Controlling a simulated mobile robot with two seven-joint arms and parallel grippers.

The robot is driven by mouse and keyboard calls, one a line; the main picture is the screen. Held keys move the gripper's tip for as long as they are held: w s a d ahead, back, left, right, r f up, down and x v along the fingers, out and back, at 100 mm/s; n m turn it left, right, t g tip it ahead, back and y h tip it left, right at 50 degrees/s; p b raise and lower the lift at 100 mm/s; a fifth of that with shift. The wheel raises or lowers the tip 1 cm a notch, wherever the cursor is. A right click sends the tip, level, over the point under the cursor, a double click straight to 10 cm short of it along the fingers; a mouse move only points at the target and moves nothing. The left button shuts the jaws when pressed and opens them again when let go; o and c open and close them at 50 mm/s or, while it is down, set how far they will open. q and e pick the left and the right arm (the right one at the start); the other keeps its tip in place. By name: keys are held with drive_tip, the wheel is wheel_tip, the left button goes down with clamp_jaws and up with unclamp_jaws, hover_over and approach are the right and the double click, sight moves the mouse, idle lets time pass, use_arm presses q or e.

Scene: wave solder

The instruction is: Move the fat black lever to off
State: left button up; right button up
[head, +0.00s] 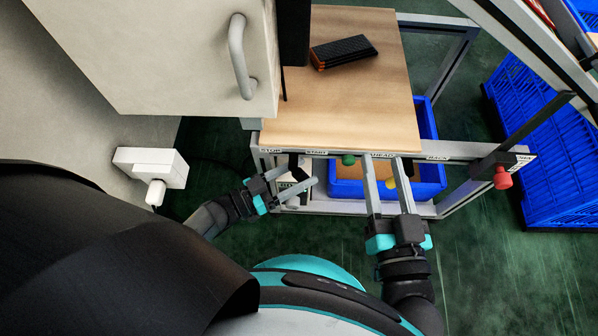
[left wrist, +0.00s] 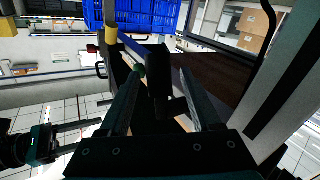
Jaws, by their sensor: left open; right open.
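The fat black lever (head: 294,162) hangs below the STOP and START labels on the front rail of the machine. It also shows in the left wrist view (left wrist: 158,82) as a dark block between my left fingers. My left gripper (head: 298,175) is open around the lever, one finger on each side; I cannot tell whether either finger touches it. Its fingers also show in the left wrist view (left wrist: 160,95). My right gripper (head: 385,161) is open at the rail below the AHEAD label, with a yellow knob (head: 390,183) seen between its fingers. The lever's position marking is not readable.
A green knob (head: 348,160) sits between the grippers, and a red button (head: 502,178) is at the right end. A wooden top (head: 345,110) carries a dark stack (head: 343,51). A cabinet door with handle (head: 240,58) overhangs the left. Blue crates (head: 533,130) stand right.

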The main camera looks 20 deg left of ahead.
use_arm(q)
drive_tip(key=shift+c, duration=0.3)
clamp_jaws()
idle(0.3)
